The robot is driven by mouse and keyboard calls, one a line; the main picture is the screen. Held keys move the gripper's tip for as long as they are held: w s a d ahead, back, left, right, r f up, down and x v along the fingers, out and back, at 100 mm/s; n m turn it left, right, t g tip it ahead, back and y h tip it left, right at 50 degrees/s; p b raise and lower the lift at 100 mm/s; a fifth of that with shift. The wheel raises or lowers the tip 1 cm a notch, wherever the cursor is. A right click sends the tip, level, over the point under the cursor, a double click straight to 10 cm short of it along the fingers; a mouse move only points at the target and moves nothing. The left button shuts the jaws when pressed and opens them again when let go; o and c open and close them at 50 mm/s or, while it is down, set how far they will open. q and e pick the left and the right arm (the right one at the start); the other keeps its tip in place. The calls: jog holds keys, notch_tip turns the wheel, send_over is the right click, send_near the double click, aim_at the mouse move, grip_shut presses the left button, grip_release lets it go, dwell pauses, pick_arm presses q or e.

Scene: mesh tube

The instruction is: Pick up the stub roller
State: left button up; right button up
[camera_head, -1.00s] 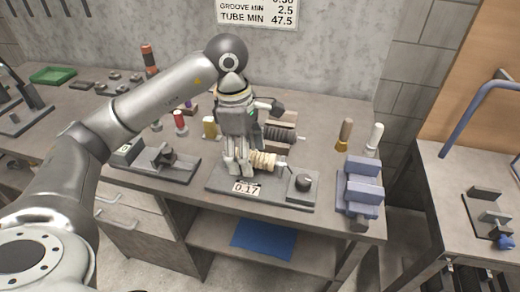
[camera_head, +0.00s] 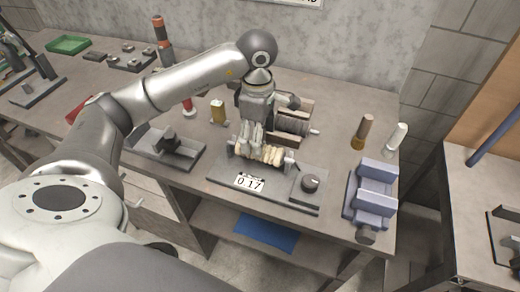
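A short cream ribbed roller (camera_head: 272,155) lies over the dark gauge base (camera_head: 282,187), which has a plate reading 0.17 and a round knob (camera_head: 311,183). It may be the stub roller; no label names it. My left gripper (camera_head: 250,150) points down at its left end, and its fingers cover that end. I cannot tell whether they close on it or only stand in front of it. A dark ribbed roller (camera_head: 293,124) lies in a brown holder just behind. My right gripper is not in view.
A blue-grey vise-like block (camera_head: 372,192) stands at the bench's right front. Brown-handled (camera_head: 362,131) and white-handled (camera_head: 396,137) tools stand behind it. A grey fixture (camera_head: 172,147) is left of the gauge base.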

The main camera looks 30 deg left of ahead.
pick_arm(q)
jog(key=f, duration=0.1)
jog(key=f+p, duration=0.1)
jog(key=f, duration=0.2)
jog(key=shift+s+d+f, duration=0.1)
jog(key=shift+d, duration=0.2)
jog(key=shift+f, duration=0.15)
jog(key=shift+c, duration=0.6)
jog(key=c, duration=1.4)
jog(key=shift+o, duration=0.2)
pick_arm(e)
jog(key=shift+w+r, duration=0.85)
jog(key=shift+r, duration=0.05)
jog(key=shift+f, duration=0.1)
